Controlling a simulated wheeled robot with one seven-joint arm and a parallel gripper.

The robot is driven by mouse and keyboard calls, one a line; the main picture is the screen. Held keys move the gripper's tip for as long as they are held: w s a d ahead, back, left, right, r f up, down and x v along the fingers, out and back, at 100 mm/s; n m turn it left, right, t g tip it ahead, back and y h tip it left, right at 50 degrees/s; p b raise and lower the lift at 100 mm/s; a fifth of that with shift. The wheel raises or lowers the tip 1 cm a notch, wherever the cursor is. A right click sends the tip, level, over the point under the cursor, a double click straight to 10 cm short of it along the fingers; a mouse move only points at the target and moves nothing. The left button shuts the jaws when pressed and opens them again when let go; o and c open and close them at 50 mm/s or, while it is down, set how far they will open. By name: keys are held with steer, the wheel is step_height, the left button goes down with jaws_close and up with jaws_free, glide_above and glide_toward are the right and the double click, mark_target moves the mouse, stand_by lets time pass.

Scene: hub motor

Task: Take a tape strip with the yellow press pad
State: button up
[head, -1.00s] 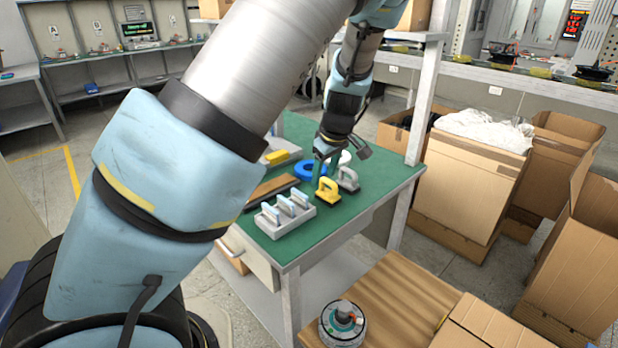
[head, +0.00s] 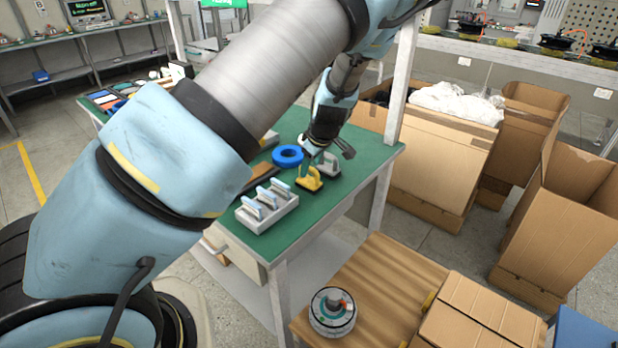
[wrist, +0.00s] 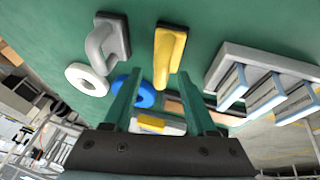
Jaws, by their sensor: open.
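The yellow press pad (head: 310,180) stands on the green bench top, handle up; it also shows in the wrist view (wrist: 168,52). My gripper (head: 307,164) is open and empty, pointing down close to the pad's handle. In the wrist view its two green fingers (wrist: 153,82) are spread, with the pad ahead of the fingertips. I cannot tell whether they touch it. A grey holder (head: 272,216) with three pale blue and white pieces stands to the left; it also shows in the wrist view (wrist: 270,57). I cannot tell whether these pieces bear tape strips.
A grey press pad (head: 329,165) stands close beside the yellow one. A blue ring (head: 288,156) lies behind; a white ring (wrist: 87,79) lies near it. A brown bar is partly hidden by my arm. A round motor (head: 332,312) sits on a wooden top (head: 385,285). Cardboard boxes stand right.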

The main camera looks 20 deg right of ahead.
mark_target(309, 176)
steer(key=shift+p+x, duration=0.3)
steer(key=shift+x, duration=1.15)
steer(key=shift+c, duration=0.2)
jaws_close()
